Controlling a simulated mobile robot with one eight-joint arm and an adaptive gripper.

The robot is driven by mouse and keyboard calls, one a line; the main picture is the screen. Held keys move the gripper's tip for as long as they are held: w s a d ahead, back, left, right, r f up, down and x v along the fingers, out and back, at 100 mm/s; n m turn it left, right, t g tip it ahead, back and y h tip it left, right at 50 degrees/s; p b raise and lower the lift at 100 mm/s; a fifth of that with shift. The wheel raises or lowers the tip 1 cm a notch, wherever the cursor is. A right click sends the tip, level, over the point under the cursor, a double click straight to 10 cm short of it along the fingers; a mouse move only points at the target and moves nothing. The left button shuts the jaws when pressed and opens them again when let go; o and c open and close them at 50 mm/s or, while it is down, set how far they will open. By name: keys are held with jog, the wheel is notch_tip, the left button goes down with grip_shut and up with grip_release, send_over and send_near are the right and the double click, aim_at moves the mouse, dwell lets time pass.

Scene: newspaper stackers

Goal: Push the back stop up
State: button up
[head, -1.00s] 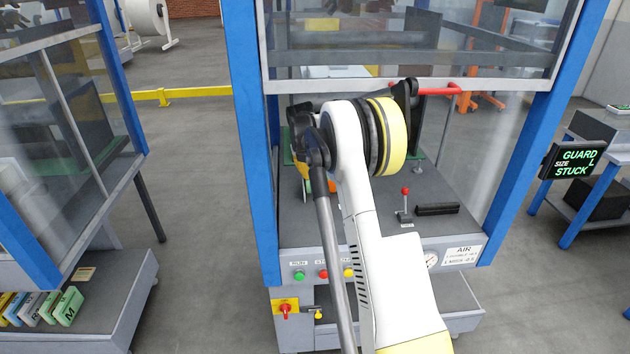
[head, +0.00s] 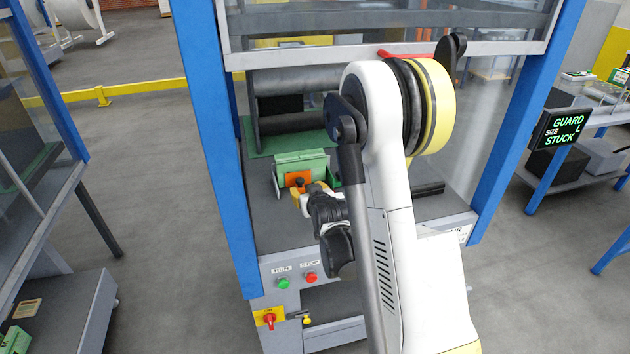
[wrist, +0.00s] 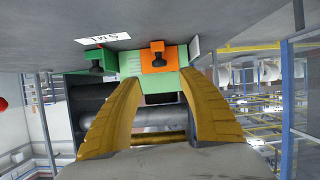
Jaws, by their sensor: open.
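Inside the machine bay stands a green block assembly (head: 302,163) with an orange piece (head: 299,181) on its front side. In the wrist view, which looks upside down, the orange piece (wrist: 159,58) carries a black knob, and a green piece (wrist: 98,60) with another black knob is to its left. I cannot tell for sure which piece is the back stop. My gripper (head: 303,193) is just in front of the orange piece. In the wrist view my gripper (wrist: 162,80) has its yellow fingers apart, with the orange piece beyond and between the tips; contact is not visible.
Blue posts (head: 212,140) flank the bay, and a clear guard panel (head: 300,30) hangs above my arm. Dark rollers (head: 290,80) lie behind the green block. A screen (head: 563,130) reads "GUARD STUCK" and "SIZE L". A label (wrist: 103,38) shows size letters.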

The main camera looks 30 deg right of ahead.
aim_at(301, 181)
jog(key=shift+s+r+m, duration=0.1)
jog(key=shift+s+m, duration=0.1)
jog(key=shift+m, duration=0.2)
jog(key=shift+w+d, duration=0.1)
jog(key=shift+w, duration=0.1)
jog(key=b+x, duration=0.3)
jog(key=x, duration=0.7)
jog(key=shift+w, duration=0.1)
grip_shut()
